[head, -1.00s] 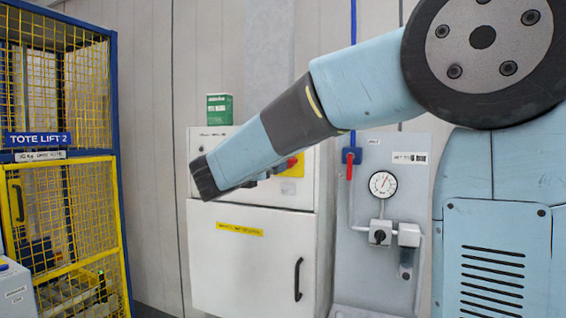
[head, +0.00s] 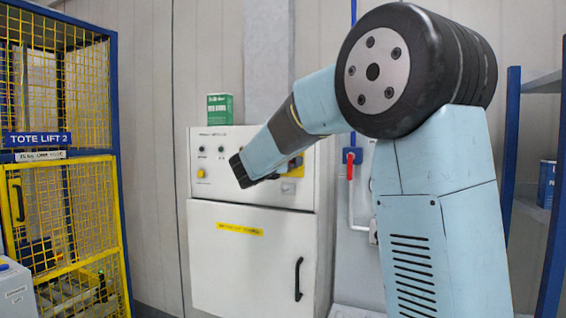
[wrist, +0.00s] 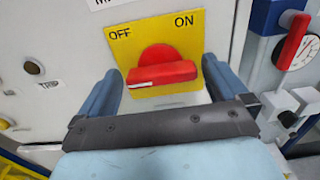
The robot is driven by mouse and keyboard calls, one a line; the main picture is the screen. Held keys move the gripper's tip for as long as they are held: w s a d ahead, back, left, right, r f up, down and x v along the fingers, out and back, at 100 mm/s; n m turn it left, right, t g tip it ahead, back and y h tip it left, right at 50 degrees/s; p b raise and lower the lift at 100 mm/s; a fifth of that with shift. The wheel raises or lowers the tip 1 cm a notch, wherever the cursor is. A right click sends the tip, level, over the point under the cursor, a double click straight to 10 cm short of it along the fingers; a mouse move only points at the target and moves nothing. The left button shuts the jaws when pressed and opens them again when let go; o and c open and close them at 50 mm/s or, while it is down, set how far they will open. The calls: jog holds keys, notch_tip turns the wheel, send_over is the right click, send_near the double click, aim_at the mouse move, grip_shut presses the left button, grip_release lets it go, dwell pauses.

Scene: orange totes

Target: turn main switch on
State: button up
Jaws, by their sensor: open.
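The main switch is a red rotary handle (wrist: 162,72) on a yellow plate (wrist: 187,32) marked OFF at left and ON at right. In the wrist view its bar lies nearly level, slightly tilted. My gripper (wrist: 160,76) is open, with one blue finger on each side of the handle and a gap visible on both sides. I cannot tell whether a finger touches the plate.
A green box (head: 220,108) stands on the cabinet. A red-handled valve (head: 350,170) is on the wall panel to its right. The blue and yellow tote lift cage (head: 62,180) stands at left, and a blue-framed shelf (head: 512,130) at right.

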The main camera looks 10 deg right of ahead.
jog(key=shift+c, duration=0.5)
jog(key=c, duration=0.8)
jog(key=shift+m, duration=0.4)
jog(key=m, duration=0.3)
jog(key=shift+d+m, duration=0.1)
jog(key=shift+m, duration=0.3)
jog(key=m, duration=0.4)
jog(key=shift+m, duration=0.3)
jog(key=m, duration=0.5)
jog(key=shift+d+f, duration=0.1)
jog(key=shift+f, duration=0.1)
jog(key=shift+f+m, duration=0.15)
jog(key=shift+m, duration=1.55)
jog(key=shift+s+f+m, duration=0.1)
jog(key=shift+m, duration=0.2)
